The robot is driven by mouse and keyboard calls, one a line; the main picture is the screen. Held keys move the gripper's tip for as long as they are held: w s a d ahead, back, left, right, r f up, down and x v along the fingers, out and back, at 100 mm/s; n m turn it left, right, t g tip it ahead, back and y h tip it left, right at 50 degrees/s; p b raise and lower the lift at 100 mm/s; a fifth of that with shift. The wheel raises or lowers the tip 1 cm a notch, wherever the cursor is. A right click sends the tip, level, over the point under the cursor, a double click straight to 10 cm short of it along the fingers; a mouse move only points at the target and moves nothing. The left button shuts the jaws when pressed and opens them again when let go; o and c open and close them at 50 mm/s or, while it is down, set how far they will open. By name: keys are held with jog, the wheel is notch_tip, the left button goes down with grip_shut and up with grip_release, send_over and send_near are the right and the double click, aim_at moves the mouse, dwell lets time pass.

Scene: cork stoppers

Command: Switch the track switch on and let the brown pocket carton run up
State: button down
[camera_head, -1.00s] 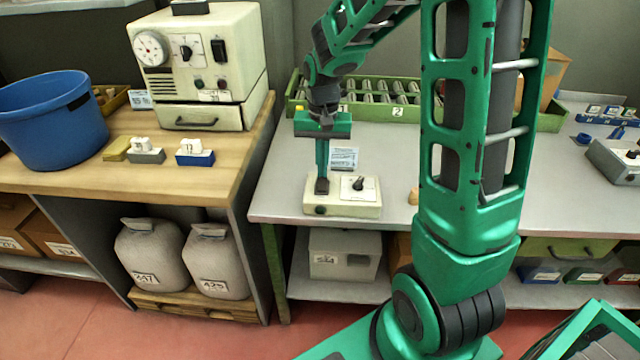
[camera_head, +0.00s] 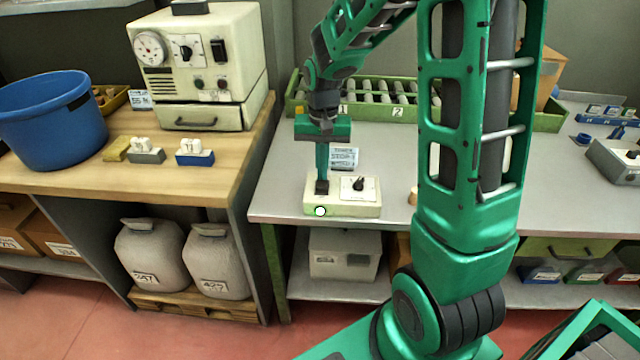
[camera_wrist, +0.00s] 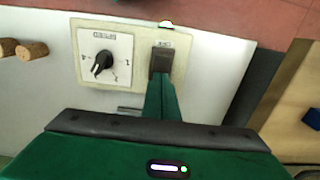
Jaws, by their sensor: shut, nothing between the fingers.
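A cream switch box (camera_head: 345,208) stands on the grey bench, with a black rocker switch at its left and a rotary knob (camera_head: 358,184) at its right. My gripper (camera_head: 322,182) is shut and empty, pointing down with its tips at the rocker. In the wrist view the rocker (camera_wrist: 162,60) shows just beyond the fingertips, which partly cover it. The lamp (camera_head: 320,211) on the box front glows white. Behind stands a green-framed roller track (camera_head: 385,92) with labels 1 and 2. A brown carton (camera_head: 550,75) is partly hidden behind my arm; I cannot tell if it is the pocket carton.
Cork stoppers (camera_wrist: 32,50) lie on the bench beside the box. A small sign (camera_head: 344,158) stands behind the box. The wooden bench at left holds a blue tub (camera_head: 50,125) and a cream machine (camera_head: 200,60). Another grey box (camera_head: 615,162) sits far right.

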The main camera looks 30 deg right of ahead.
notch_tip(320, 180, up, 7)
dwell(0.8)
jog(key=shift+f, duration=0.1)
dwell(0.4)
jog(key=s+d+r, duration=0.1)
jog(key=s+d, duration=0.2)
jog(key=s, duration=1)
jog(key=s+d+r, duration=0.1)
jog(key=s+d, duration=0.2)
jog(key=s, duration=1.1)
jog(key=shift+d+r, duration=0.15)
jog(key=shift+r, duration=0.05)
